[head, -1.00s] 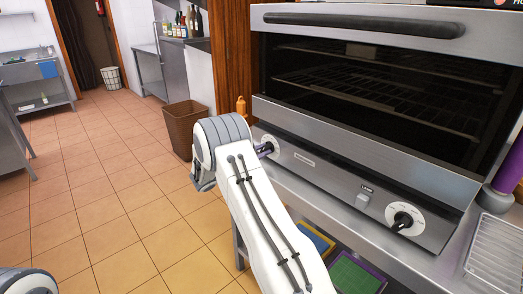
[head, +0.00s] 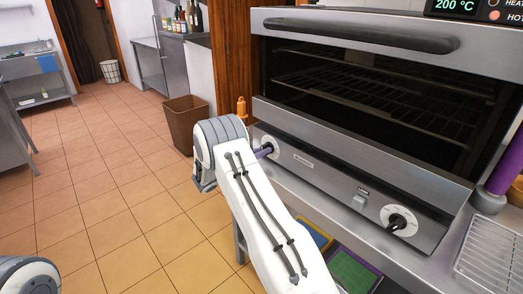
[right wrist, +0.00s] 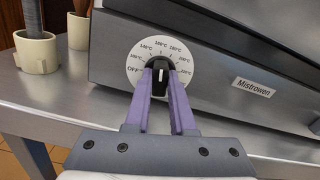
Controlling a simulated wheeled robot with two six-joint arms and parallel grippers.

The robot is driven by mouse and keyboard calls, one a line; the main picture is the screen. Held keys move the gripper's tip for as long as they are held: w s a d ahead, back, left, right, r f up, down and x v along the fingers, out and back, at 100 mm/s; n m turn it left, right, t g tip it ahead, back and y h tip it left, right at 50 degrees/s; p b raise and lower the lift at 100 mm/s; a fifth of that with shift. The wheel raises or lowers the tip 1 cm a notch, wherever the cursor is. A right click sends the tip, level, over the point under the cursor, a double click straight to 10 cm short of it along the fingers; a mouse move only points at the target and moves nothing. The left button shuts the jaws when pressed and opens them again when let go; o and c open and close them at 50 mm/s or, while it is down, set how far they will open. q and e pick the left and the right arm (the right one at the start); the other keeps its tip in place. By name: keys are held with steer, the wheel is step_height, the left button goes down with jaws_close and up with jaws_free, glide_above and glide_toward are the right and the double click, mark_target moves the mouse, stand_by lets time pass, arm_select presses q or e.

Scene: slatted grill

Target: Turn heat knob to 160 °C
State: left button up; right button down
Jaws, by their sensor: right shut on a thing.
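The heat knob (right wrist: 160,84) is black with a white line, set in a round white dial (right wrist: 134,58) on the oven's lower front panel. The dial is marked from OFF upward in °C. The white line points roughly straight up, towards a small label at the top that seems to read 160 °C. My right gripper (right wrist: 160,72) has its purple fingers shut on the knob, one on each side. In the head view the right gripper (head: 264,151) reaches the left dial, and my arm partly blocks it. My left gripper is not in view.
The oven (head: 330,165) stands on a steel table. A second dial with a black knob (head: 400,222) and a switch (head: 360,201) are on the panel's right. The display (head: 457,5) reads 200 °C. Two holders (right wrist: 36,52) stand left of the oven. A brown bin (head: 185,125) is behind.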

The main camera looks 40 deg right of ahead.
steer(key=shift+n, duration=0.3)
steer(key=c, duration=0.8)
jaws_free()
steer(key=shift+o, duration=0.2)
steer(key=a+b, duration=0.1)
steer(key=a, duration=0.9)
steer(key=shift+s+a+b, duration=0.25)
steer(key=shift+s+b, duration=0.15)
